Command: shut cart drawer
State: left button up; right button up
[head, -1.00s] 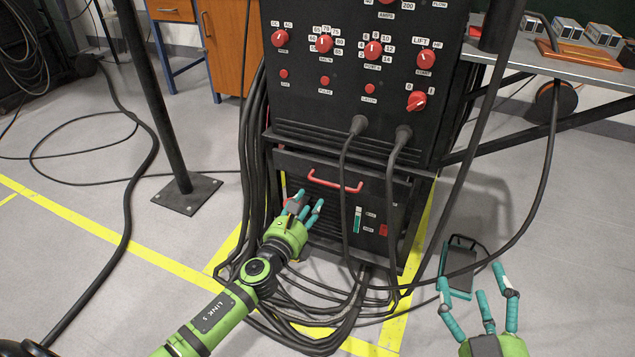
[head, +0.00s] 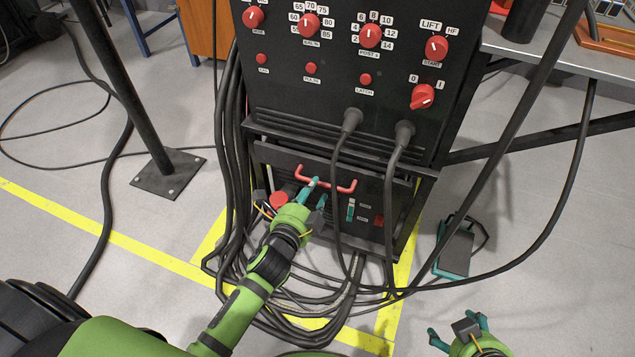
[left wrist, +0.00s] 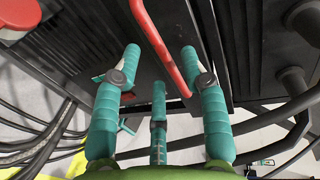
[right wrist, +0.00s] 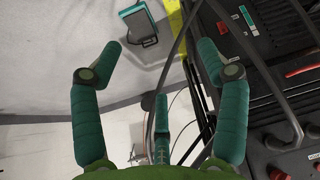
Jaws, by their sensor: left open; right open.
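The cart drawer (head: 272,158) is the dark front low on the black cabinet, with a red bar handle (head: 343,189). I cannot tell how far out it stands. My left gripper (head: 315,194) is open, with its fingertips just in front of the handle and overlapping its left part in the head view. In the left wrist view the handle (left wrist: 162,45) runs between the spread fingers; contact is unclear. My right gripper (head: 456,331) is open and empty, low at the right, away from the drawer. In the right wrist view its fingers (right wrist: 155,60) are spread over the floor.
Thick black cables hang in front of the drawer and coil on the floor (head: 300,290). The cabinet face (head: 330,85) carries red knobs above. A foot pedal (head: 456,250) lies on the floor at the right. A dark post (head: 125,90) stands at the left.

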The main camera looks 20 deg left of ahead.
pick_arm(q)
jog(key=b+x, duration=0.1)
jog(key=x, duration=0.3)
jog(key=shift+w, duration=0.1)
grip_shut()
pick_arm(e)
jog(key=w+a+r+t+y, duration=0.1)
jog(key=w+a+r+t, duration=0.1)
jog(key=w+r+t, duration=0.2)
jog(key=shift+w+a+r+n, duration=0.3)
jog(key=shift+w+a, duration=0.05)
jog(key=shift+w, duration=0.6)
